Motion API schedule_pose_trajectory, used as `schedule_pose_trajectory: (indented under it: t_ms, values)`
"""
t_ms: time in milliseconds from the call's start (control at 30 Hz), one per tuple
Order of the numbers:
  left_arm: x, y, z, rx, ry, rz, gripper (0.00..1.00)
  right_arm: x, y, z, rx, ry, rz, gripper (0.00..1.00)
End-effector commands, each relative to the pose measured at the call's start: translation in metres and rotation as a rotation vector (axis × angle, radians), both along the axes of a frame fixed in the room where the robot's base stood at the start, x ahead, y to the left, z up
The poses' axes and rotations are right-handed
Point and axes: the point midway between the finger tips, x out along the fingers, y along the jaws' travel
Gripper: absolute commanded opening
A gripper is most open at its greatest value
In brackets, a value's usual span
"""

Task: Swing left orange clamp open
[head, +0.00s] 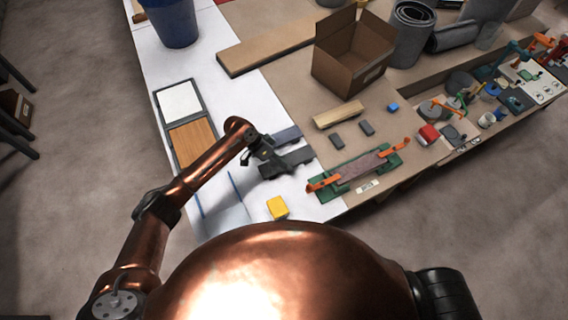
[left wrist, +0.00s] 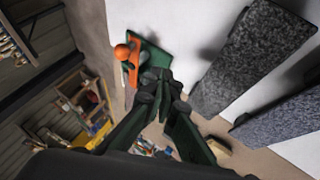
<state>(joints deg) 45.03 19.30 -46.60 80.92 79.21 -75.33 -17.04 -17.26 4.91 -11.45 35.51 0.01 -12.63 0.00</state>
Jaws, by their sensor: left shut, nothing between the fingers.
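The left orange clamp (head: 322,183) sits on the left end of a green fixture (head: 345,172) near the table's front edge. In the left wrist view, an orange clamp (left wrist: 127,53) with a round orange knob shows on a green plate (left wrist: 152,57), just beyond my fingertips. A brownish-grey strip (head: 362,168) lies along the fixture. The right orange clamp (head: 394,147) is at its other end. My left gripper (head: 268,159) is shut and empty, left of the fixture and apart from the left clamp. The fingers (left wrist: 163,82) partly cover the green plate. My right gripper is out of view.
Dark grey slabs (head: 298,157) lie beside my left gripper; speckled slabs (left wrist: 250,55) show right of the fingers. A yellow block (head: 277,207) sits near the front edge. A wooden block (head: 339,114) and a cardboard box (head: 352,52) stand behind the fixture.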

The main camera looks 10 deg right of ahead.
Motion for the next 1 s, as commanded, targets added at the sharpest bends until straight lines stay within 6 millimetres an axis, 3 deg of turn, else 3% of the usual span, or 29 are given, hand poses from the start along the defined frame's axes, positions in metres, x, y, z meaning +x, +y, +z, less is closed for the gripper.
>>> schedule_pose_trajectory:
  t_ms: [267,533,1000]
  values:
    - [-0.013,-0.035,-0.044,0.0,0.002,0.001,0.0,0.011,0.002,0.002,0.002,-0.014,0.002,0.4]
    - [-0.041,-0.05,-0.033,-0.001,0.0,0.001,0.0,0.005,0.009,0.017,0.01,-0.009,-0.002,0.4]
    - [-0.045,-0.052,-0.034,0.0,0.0,0.004,0.0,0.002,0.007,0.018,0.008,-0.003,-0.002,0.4]
